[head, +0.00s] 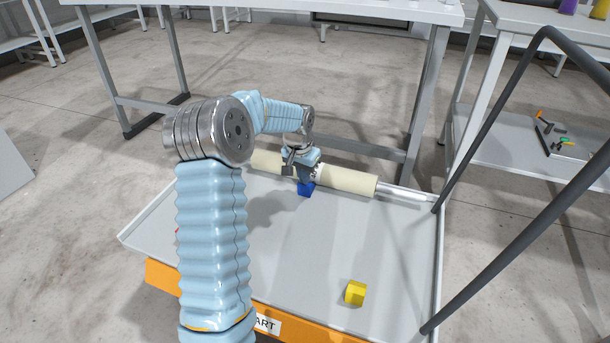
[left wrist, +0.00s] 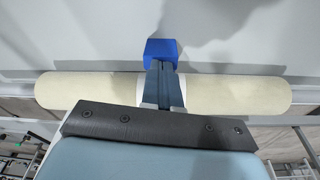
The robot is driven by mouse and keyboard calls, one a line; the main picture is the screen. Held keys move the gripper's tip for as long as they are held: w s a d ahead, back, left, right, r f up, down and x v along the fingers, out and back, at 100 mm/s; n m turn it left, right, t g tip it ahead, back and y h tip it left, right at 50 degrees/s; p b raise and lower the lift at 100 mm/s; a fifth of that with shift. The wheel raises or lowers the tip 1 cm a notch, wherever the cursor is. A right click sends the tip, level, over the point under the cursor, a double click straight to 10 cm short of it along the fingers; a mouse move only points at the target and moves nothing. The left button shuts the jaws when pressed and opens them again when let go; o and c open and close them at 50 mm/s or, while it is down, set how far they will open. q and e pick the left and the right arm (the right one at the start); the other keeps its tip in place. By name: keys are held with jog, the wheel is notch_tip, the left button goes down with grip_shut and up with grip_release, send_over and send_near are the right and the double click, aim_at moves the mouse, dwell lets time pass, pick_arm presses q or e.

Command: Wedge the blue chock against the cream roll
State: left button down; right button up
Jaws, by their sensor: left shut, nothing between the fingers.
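The cream roll (head: 348,180) lies along the far edge of a grey cart tray, on a metal bar. It also spans the left wrist view (left wrist: 240,95). The blue chock (head: 305,188) sits on the tray on the near side of the roll, close against it; it also shows in the left wrist view (left wrist: 160,49). I cannot tell if chock and roll touch. My left gripper (head: 305,178) is over the roll with its fingers (left wrist: 163,82) shut and empty, tips at the chock. The fingers hide part of both. My right gripper is out of view.
A yellow block (head: 355,293) lies near the front right of the tray (head: 400,240). A small red thing (head: 177,232) shows partly behind my left arm. A dark handle (head: 520,235) rises at the tray's right side. The tray's middle is clear.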

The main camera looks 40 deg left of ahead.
pick_arm(q)
jog(key=shift+s+f, duration=0.25)
jog(key=shift+f, duration=0.15)
jog(key=shift+r+p, duration=0.6)
jog(key=shift+r, duration=0.05)
jog(key=shift+w+d, duration=0.1)
jog(key=shift+d, duration=0.05)
jog(key=s, duration=0.4)
jog(key=s+d, duration=0.1)
jog(key=s, duration=0.7)
jog(key=shift+d+r, duration=0.15)
